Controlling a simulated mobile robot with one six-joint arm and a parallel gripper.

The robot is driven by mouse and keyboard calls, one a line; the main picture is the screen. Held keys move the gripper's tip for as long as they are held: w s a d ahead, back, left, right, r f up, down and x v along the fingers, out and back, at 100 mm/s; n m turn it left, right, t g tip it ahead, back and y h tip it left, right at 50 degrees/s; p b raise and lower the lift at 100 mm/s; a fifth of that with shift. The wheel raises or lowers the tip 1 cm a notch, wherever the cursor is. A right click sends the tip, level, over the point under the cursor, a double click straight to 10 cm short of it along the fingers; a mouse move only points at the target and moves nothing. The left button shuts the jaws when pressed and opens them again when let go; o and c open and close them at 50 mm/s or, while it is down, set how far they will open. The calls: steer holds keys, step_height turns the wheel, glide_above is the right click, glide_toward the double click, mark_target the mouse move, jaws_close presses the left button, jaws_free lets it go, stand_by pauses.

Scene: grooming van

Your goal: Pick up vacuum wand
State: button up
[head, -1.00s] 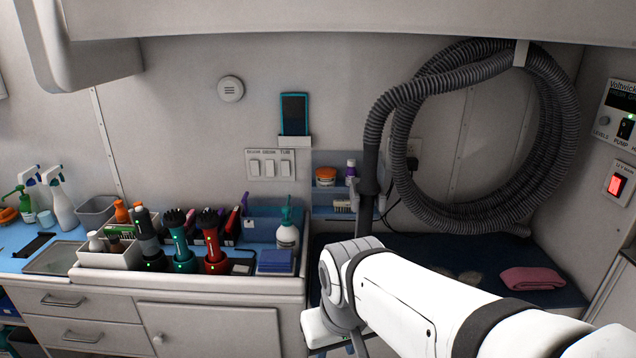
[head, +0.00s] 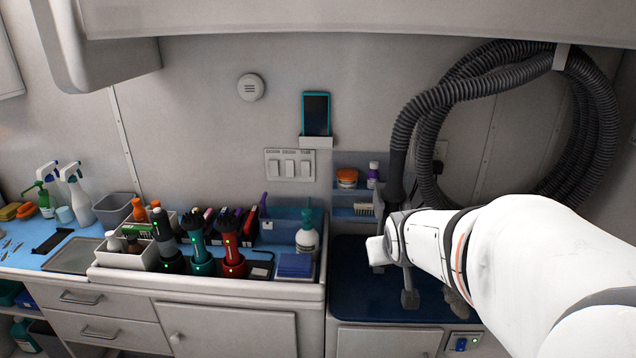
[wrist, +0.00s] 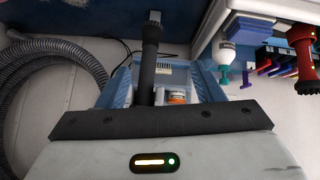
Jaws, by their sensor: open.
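The vacuum wand (head: 396,180) is a dark grey tube at the end of the ribbed hose. It stands nearly upright against the back wall, its foot on the dark blue surface; my arm hides part of its middle. In the wrist view the wand (wrist: 147,70) runs up and down just beyond the dark edge of my gripper (wrist: 150,121). In the head view my gripper (head: 377,251) is beside the wand, at the wand's lower half. It is open and holds nothing visible. I cannot tell whether it touches the wand.
The coiled hose (head: 480,75) hangs on the wall at the right. A small blue shelf (head: 352,198) with jars is behind the wand. Left of it, a counter (head: 70,232) holds clippers, bottles and a white caddy (head: 125,262). The dark blue surface (head: 350,290) is largely clear.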

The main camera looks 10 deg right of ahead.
mark_target(402, 168)
steer(key=w+d+r+t+y+p, duration=0.1)
steer(key=w+d+r+t, duration=0.2)
steer(key=w, duration=0.1)
steer(key=w+d+r+n+t+y+p, duration=0.1)
steer(key=w+d+r+t, duration=0.1)
steer(key=w+d, duration=0.1)
steer(key=w+d+r+n+t+y+p, duration=0.1)
steer(key=w+d+r+t+p, duration=0.1)
steer(key=w, duration=0.4)
steer(key=shift+d+r+t+y, duration=0.3)
steer(key=shift+d+r+t, duration=0.5)
steer(key=shift+d+r, duration=0.05)
steer(key=y, duration=0.1)
steer(key=r+n+t+y, duration=0.1)
steer(key=shift+d+y, duration=0.15)
steer(key=shift+y, duration=0.15)
steer(key=shift+w+p, duration=0.2)
steer(key=shift+p, duration=0.15)
steer(key=w+p, duration=0.1)
steer(key=w, duration=0.2)
steer(key=w+a+p, duration=0.1)
steer(key=w, duration=0.3)
steer(key=shift+a+f, duration=0.15)
steer(key=shift+a, duration=0.05)
steer(key=c, duration=1.1)
steer(key=shift+c, duration=0.2)
